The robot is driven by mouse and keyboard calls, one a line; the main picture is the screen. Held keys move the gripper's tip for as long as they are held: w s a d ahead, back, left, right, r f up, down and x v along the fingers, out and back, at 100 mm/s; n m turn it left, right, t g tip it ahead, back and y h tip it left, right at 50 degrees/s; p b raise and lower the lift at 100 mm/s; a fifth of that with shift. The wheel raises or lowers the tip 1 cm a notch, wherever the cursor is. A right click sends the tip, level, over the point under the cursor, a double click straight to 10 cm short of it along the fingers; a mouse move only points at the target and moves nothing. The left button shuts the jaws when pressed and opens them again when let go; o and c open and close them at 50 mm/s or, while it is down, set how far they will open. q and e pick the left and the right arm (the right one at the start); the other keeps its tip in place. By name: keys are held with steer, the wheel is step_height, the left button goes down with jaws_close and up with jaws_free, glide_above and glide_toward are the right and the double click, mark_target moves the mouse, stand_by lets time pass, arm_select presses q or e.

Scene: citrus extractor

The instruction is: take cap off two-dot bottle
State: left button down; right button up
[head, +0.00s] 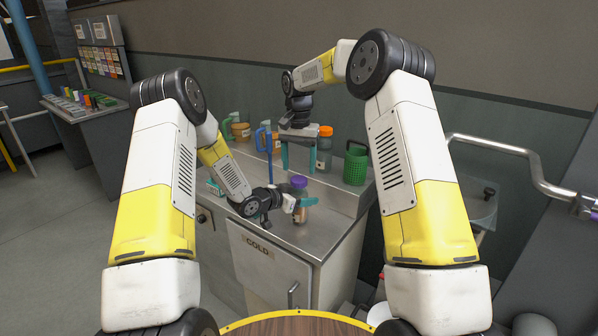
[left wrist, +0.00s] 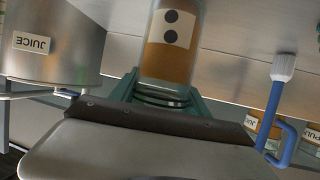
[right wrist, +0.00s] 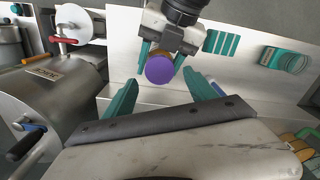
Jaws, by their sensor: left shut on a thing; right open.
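The two-dot bottle (head: 301,214) stands upright on the steel counter, with orange-brown contents and a purple cap (head: 299,182) on it. Its label with two black dots (left wrist: 171,28) shows in the left wrist view. My left gripper (head: 297,204) is shut around the bottle's body, below the cap. My right gripper (head: 298,158) is open and empty above the cap, pointing down. In the right wrist view the purple cap (right wrist: 160,70) lies between and beyond the open fingertips, apart from them.
An orange-capped bottle (head: 325,147) and a green perforated basket (head: 355,165) stand on the raised shelf behind. Jars (head: 241,131) and a blue handle (head: 268,139) are to the left. A steel vessel marked JUICE (right wrist: 62,95) is nearby.

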mark_target(299, 179)
steer(key=m, duration=0.1)
steer(key=r+m, duration=0.1)
steer(key=m, duration=0.1)
steer(key=shift+r+m, duration=0.15)
steer(key=shift+m, duration=0.15)
steer(key=m, duration=0.1)
steer(key=r+m, duration=0.1)
steer(key=m, duration=0.1)
steer(key=r+m, duration=0.1)
steer(key=m, duration=0.1)
steer(key=shift+f, duration=3.95)
jaws_close()
steer(key=n, duration=0.5)
steer(key=shift+n, duration=0.3)
steer(key=n, duration=0.4)
steer(key=shift+r, duration=0.1)
steer(key=shift+o, duration=0.3)
jaws_free()
